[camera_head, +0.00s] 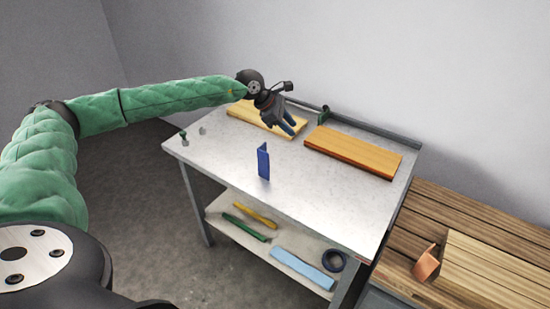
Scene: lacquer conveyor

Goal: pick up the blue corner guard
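The blue corner guard (263,161) stands upright on the light grey top of the workbench (225,165), near its middle. It is an L-shaped piece with two flat faces. My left gripper (289,126) is above the back part of the bench, behind and a little right of the guard, apart from it. Its two dark bluish fingers point down and to the right, with a gap between them, and I see nothing held there. My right gripper is out of view.
Two wooden boards, one pale (245,113) and one orange-brown (352,151), lie behind the guard. A green piece (323,115) stands at the back. An orange corner piece (427,263) is on the slatted bench (405,240) at right. The workbench front is clear.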

